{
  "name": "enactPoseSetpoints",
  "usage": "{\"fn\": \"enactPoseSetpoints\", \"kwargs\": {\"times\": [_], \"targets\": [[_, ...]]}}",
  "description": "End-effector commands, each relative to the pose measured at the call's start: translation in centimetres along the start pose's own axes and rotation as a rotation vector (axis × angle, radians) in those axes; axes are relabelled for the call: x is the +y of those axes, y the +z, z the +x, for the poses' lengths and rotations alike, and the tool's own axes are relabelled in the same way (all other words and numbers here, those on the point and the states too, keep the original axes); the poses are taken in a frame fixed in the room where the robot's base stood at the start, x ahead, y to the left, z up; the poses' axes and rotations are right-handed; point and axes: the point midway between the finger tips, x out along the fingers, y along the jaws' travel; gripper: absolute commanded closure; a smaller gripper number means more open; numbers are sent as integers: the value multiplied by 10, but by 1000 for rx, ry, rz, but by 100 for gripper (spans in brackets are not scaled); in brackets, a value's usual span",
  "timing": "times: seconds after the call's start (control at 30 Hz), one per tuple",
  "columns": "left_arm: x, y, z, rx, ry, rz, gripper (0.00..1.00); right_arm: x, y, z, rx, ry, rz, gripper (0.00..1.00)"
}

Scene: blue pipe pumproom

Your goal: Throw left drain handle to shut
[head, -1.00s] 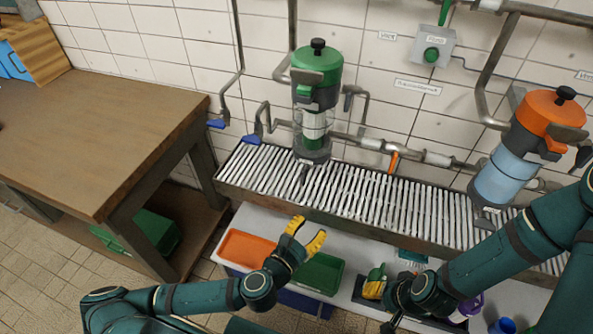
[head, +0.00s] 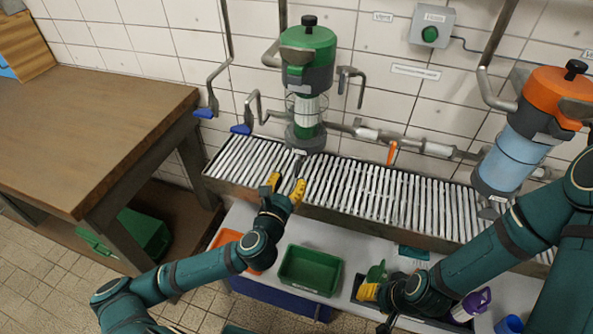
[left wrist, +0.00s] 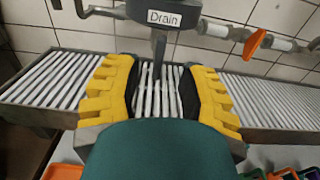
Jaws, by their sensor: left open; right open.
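The left filter housing (head: 308,58) has a green top and a clear lower part, and stands over the slatted grate. Its dark drain handle (head: 299,165) hangs at the bottom and is small in the head view. In the left wrist view the drain handle (left wrist: 158,48) points down below a white "Drain" label (left wrist: 172,18). My left gripper (head: 287,185) is open and empty, its yellow fingers on either side of the handle's lower end in the picture. I cannot tell if they touch it. My right gripper (head: 370,287) is open, low over the shelf at the right.
The slatted grate (head: 345,190) runs along the tiled wall. An orange-topped housing (head: 545,100) stands to the right. Blue-handled pipes (head: 241,129) and an orange lever (head: 392,153) are nearby. A green bin (head: 310,270) sits below the grate. A wooden bench (head: 90,120) is at left.

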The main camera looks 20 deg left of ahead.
Motion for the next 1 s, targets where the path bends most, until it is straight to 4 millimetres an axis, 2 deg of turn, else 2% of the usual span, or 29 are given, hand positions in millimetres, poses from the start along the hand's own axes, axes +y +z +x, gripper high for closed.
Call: {"fn": "enactPoseSetpoints", "kwargs": {"times": [0.1,0.33,0.5,0.77,0.8,0.87,0.9,1.0], "targets": [[-1,2,23,-3,-1,1,60,0,0,0,1,0,-1,53],[0,2,54,-1,-1,0,60,1,-1,2,3,0,-1,53],[0,2,63,-1,-2,-1,60,1,-1,3,3,0,-1,53],[0,2,64,-1,-1,-1,60,1,-1,3,3,0,-1,53],[0,2,64,-1,-1,-1,64,1,-1,3,3,0,-1,53],[0,2,63,-1,-1,-1,85,1,-1,3,3,0,-1,53],[0,2,63,-1,-1,-1,99,1,-1,3,3,0,-1,53],[0,2,63,-1,-1,-1,100,1,-1,3,3,0,-1,53]]}}
